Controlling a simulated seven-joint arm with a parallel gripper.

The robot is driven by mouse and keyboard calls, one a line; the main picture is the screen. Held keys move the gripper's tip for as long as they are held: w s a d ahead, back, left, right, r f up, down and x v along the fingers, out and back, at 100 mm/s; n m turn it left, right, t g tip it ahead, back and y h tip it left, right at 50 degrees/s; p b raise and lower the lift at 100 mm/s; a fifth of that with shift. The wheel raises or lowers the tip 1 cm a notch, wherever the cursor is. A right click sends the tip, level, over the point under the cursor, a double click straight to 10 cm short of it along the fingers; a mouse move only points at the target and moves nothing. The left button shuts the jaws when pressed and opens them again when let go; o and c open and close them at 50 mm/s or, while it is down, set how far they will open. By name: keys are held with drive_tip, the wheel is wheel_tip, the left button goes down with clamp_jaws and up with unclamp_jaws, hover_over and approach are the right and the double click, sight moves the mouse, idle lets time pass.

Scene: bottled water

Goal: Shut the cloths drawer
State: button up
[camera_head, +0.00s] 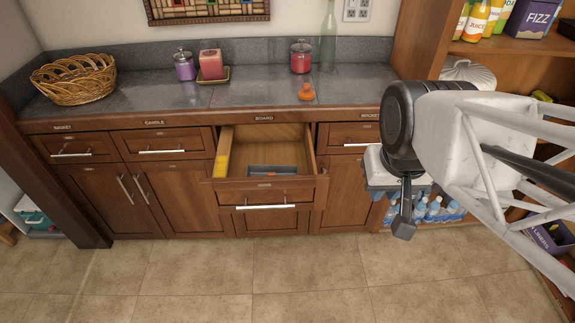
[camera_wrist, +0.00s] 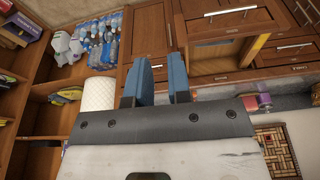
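One drawer (camera_head: 265,187) in the middle of the cabinet stands pulled out, its wooden inside showing. The open drawer also shows at the upper right of the wrist view (camera_wrist: 224,55). My gripper (camera_wrist: 160,62) has two blue fingers apart with nothing between them. It is to the right of the drawer in the head view, not touching it.
The countertop (camera_head: 140,98) holds a wicker basket (camera_head: 75,77), candles, jars and a green bottle (camera_head: 328,35). Shut drawers (camera_head: 168,145) flank the open one. Shelves with water bottles (camera_head: 437,210) stand at the right. The tiled floor (camera_head: 250,270) in front is clear.

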drive_tip(key=w+a+f+m+t, duration=0.1)
drive_tip(key=w+f, duration=0.2)
drive_tip(key=w+a+f+m+t, duration=0.1)
drive_tip(key=w+f, duration=0.2)
drive_tip(key=w, duration=0.1)
drive_tip(key=w+a+f+m+t, duration=0.1)
drive_tip(key=w+f+m, duration=0.1)
drive_tip(key=w+f, duration=0.1)
drive_tip(key=shift+w+f+t+y, duration=0.15)
drive_tip(key=shift+w+t+y, duration=0.2)
drive_tip(key=shift+w, duration=0.25)
clamp_jaws()
drive_tip(key=w+a+f+m+t, duration=0.3)
drive_tip(key=w+f+m+t, duration=0.3)
drive_tip(key=f, duration=0.6)
drive_tip(key=s+f+m+t, duration=0.2)
drive_tip(key=f+m, duration=0.1)
drive_tip(key=f, duration=0.4)
drive_tip(key=s+f+m+t, duration=0.2)
drive_tip(key=f+m+t, duration=0.1)
drive_tip(key=f, duration=0.5)
drive_tip(key=shift+s+a+f+m, duration=0.15)
drive_tip(key=shift+s+a+m, duration=0.2)
drive_tip(key=shift+m, duration=0.45)
drive_tip(key=shift+t, duration=0.25)
